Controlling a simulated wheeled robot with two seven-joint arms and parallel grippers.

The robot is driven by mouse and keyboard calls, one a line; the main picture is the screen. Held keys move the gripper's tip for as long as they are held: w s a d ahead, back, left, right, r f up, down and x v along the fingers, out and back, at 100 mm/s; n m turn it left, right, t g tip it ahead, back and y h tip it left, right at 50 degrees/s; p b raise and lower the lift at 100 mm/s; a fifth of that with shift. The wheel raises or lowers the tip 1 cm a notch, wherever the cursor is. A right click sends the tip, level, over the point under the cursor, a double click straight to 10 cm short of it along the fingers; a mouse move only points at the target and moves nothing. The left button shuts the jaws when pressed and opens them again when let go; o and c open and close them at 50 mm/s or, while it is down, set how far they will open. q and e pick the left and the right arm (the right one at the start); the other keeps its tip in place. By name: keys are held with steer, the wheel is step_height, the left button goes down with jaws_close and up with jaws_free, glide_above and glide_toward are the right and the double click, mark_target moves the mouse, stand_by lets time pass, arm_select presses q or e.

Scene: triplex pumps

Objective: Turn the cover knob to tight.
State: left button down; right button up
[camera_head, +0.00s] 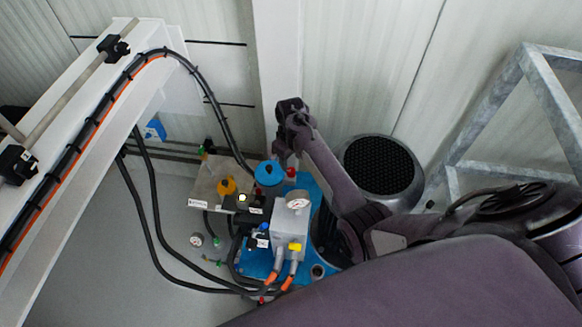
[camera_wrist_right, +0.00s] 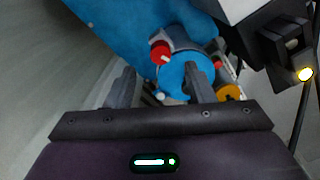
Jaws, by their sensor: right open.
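A round blue cap (camera_head: 268,173) sits on top of the pump, with a small red knob (camera_head: 291,172) just right of it. I cannot tell for sure which of them is the cover knob. My right gripper (camera_head: 285,157) points down close behind them. In the right wrist view the open fingers (camera_wrist_right: 160,82) have nothing clamped between them. There the blue cap (camera_wrist_right: 186,78) lies beyond the fingertips, partly behind the right finger, and the red knob (camera_wrist_right: 161,52) with a pale mark lies beyond the gap. My left gripper is not in view.
A grey block with a gauge (camera_head: 298,200) and orange-ended hoses stands in front of the cap. A black-grilled motor (camera_head: 380,165) stands right, near a metal frame (camera_head: 530,75). Black cables (camera_head: 140,215) loop at left.

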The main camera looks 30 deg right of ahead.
mark_target(291, 170)
step_height(291, 170, down, 5)
steer(key=shift+f+b, duration=0.15)
steer(key=shift+b, duration=0.15)
steer(key=c, duration=1)
